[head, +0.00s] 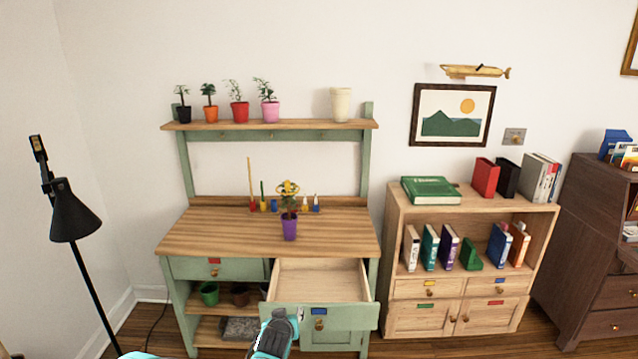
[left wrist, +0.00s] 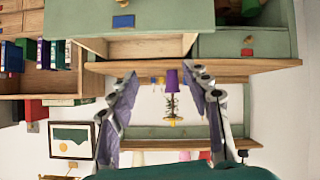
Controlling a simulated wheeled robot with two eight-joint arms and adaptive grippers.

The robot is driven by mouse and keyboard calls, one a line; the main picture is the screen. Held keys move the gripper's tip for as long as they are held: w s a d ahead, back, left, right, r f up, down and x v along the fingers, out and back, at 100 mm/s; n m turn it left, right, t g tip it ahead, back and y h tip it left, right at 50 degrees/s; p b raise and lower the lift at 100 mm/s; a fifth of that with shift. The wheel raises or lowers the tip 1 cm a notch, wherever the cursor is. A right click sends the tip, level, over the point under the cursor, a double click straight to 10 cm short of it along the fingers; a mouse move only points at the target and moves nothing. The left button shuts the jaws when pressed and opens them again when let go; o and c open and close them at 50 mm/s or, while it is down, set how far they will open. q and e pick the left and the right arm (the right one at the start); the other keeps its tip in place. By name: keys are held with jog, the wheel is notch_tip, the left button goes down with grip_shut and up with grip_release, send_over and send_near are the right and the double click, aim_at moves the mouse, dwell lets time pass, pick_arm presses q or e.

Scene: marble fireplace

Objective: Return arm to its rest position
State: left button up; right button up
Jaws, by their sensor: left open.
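My left gripper (head: 277,322) is in front of the potting bench's pulled-out drawer (head: 342,313), low in the head view. In the left wrist view, which is upside down, the left gripper (left wrist: 164,75) is open with nothing between its fingers. The drawer has a blue label and stands open; its inside looks empty. A purple pot with a yellow-flowered plant (head: 289,226) stands upright on the bench top (head: 220,232), apart from the gripper. It also shows beyond the fingers in the left wrist view (left wrist: 172,84). My right gripper is not in view.
A black floor lamp (head: 72,215) stands at the left. Several potted plants and a cream pot (head: 341,104) are on the upper shelf. Small tools (head: 262,203) stand at the back of the bench. A wooden bookcase (head: 400,205) is close on the right. Green pots (head: 209,293) sit below.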

pick_arm(q)
jog(key=s+a+r+g, duration=0.1)
jog(key=s+a+r, duration=0.25)
jog(key=s, duration=0.45)
jog(key=s+a+r+g, duration=0.1)
jog(key=s+a+r, duration=0.2)
jog(key=s+r, duration=0.35)
jog(key=s+a+f+m+g, duration=0.1)
jog(key=s, duration=0.9)
jog(key=s+a+f+m+g, duration=0.1)
jog(key=s+f, duration=0.1)
jog(key=s, duration=0.7)
jog(key=shift+s+a, duration=0.15)
jog(key=shift+s, duration=0.25)
